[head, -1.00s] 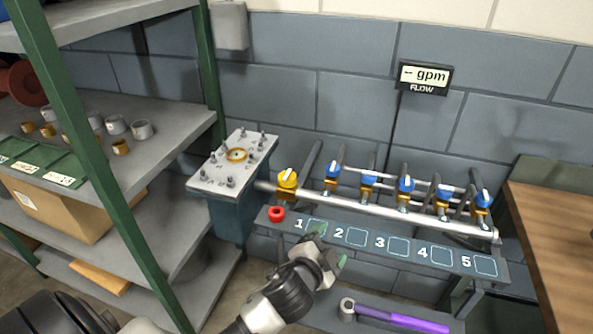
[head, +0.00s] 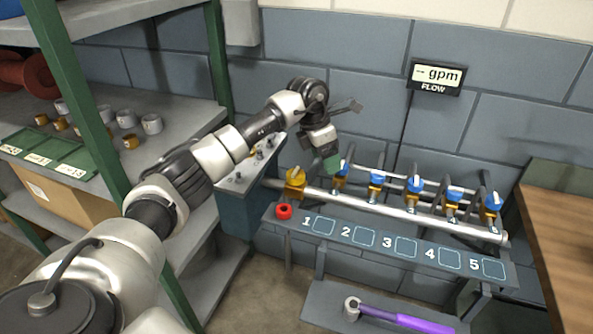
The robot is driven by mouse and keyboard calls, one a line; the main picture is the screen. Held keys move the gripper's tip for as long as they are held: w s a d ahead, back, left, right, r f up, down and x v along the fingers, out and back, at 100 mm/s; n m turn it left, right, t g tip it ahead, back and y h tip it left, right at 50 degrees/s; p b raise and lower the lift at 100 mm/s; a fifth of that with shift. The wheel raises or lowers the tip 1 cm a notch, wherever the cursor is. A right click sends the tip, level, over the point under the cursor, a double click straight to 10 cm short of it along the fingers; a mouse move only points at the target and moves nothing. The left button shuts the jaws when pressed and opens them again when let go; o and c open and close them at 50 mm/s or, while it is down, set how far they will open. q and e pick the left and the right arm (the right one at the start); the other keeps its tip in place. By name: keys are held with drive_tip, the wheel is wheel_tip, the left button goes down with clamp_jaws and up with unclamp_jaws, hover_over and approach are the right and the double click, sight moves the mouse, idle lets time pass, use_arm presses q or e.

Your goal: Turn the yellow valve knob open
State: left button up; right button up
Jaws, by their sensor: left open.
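The yellow valve knob (head: 295,178) sits at the left end of the silver manifold pipe (head: 405,221), with a pale bar on its top. My left gripper (head: 332,163) reaches in from the left over the shelf. It points down, above and to the right of the yellow knob, close to the first blue knob (head: 340,170). A green fingertip shows; the other finger is hidden or overlaps it. The gripper is open and appears to hold nothing. Whether its tip touches the blue knob is unclear. My right gripper is not in view.
Several blue-knobbed valves stand along the pipe behind the numbered panel (head: 389,243). A purple-handled wrench (head: 400,319) lies below. A shelf post (head: 88,140) stands left, a wooden table (head: 557,240) right.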

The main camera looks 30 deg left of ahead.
sight(295, 170)
use_arm(q)
drive_tip(key=s+a+r+n+g+y, duration=0.1)
drive_tip(key=s+a+r+y, duration=0.2)
drive_tip(key=a, duration=0.4)
drive_tip(key=f, duration=0.3)
drive_tip(key=w+f+p, duration=0.1)
drive_tip(key=f, duration=0.2)
drive_tip(key=f+p, duration=0.1)
drive_tip(key=f, duration=0.2)
drive_tip(key=shift+w+a+f, duration=0.25)
drive_tip(key=shift+f, duration=0.15)
drive_tip(key=shift+c, duration=0.2)
drive_tip(key=c, duration=0.9)
